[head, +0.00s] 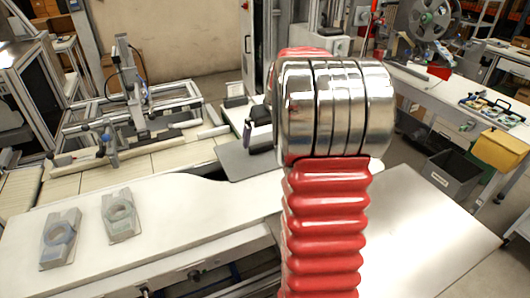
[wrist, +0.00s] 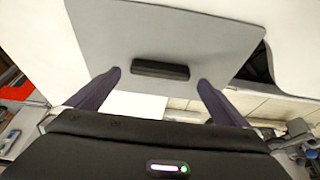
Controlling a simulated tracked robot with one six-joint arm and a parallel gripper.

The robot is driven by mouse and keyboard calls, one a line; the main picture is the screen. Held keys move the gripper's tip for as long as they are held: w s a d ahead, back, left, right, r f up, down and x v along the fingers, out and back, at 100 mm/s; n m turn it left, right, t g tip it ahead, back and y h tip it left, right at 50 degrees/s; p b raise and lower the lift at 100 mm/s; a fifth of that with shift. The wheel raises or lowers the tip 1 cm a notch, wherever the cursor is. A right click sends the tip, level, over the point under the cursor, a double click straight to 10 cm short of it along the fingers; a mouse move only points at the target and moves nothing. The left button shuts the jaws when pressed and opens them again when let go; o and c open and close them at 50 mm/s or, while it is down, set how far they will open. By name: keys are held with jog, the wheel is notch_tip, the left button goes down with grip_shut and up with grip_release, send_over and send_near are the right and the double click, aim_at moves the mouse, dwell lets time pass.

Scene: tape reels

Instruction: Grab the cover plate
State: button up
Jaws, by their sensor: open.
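The cover plate is a flat grey plate (wrist: 150,35) with a raised black bar handle (wrist: 160,69) in the wrist view. In the head view the grey plate (head: 237,163) lies at the back of the white counter, partly hidden behind my arm. My gripper (wrist: 159,78) is open and empty. Its two dark fingers point toward the plate, one to each side of the bar's ends in the picture. I cannot tell the height left between fingertips and bar. In the head view my arm hides most of the gripper and the handle.
Two grey blocks with round rings, a left one (head: 60,238) and a right one (head: 121,215), sit on the white counter (head: 185,215). A metal frame rig (head: 135,105) stands behind. A dark bin (head: 452,176) is at right. The counter between blocks and plate is clear.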

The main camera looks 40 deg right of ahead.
aim_at(264, 144)
jog(key=shift+x, duration=1.55)
jog(key=shift+r, duration=0.1)
jog(key=c, duration=1.7)
